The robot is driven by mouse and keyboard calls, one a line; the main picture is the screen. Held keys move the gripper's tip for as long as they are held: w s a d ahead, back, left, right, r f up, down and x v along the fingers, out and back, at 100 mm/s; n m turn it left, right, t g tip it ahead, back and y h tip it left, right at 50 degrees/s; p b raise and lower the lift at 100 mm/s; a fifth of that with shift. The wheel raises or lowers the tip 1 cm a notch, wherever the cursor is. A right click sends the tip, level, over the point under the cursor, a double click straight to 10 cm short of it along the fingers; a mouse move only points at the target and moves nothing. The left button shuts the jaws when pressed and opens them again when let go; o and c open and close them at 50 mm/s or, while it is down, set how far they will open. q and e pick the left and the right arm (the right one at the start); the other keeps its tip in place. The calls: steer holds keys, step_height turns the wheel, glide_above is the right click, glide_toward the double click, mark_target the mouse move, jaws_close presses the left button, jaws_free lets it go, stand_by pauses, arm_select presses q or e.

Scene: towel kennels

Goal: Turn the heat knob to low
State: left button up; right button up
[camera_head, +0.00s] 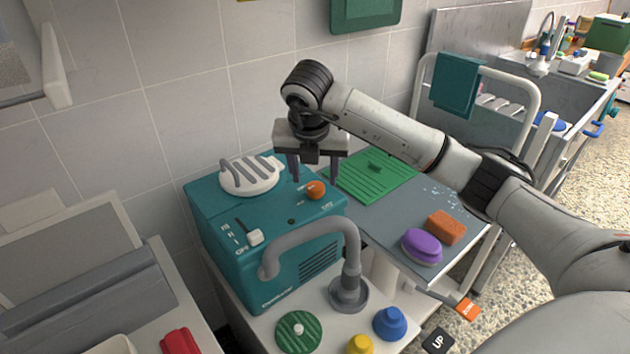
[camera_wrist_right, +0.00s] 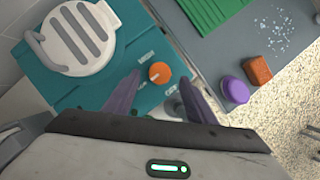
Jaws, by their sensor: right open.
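White lettering lies beside the knob. In the right wrist view the orange knob (camera_wrist_right: 159,72) shows ahead of and between my fingers, with a pale pointer mark on it. My right gripper (camera_head: 316,180) is open and empty, pointing down above the box near the knob. In the wrist view its two fingers (camera_wrist_right: 158,88) are spread apart. I cannot tell whether they touch the knob. My left gripper is not in view.
A white vent cap (camera_head: 250,176) and a white lever (camera_head: 254,237) stand on the box. A grey hose (camera_head: 318,229) arches at its front. A purple brush (camera_head: 422,246) and an orange sponge (camera_head: 446,227) lie on the grey table to the right, near a green mat (camera_head: 372,177).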

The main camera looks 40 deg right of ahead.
steer(key=v, duration=0.6)
steer(key=shift+r, duration=0.3)
steer(key=shift+s+a, duration=0.1)
steer(key=shift+s, duration=0.1)
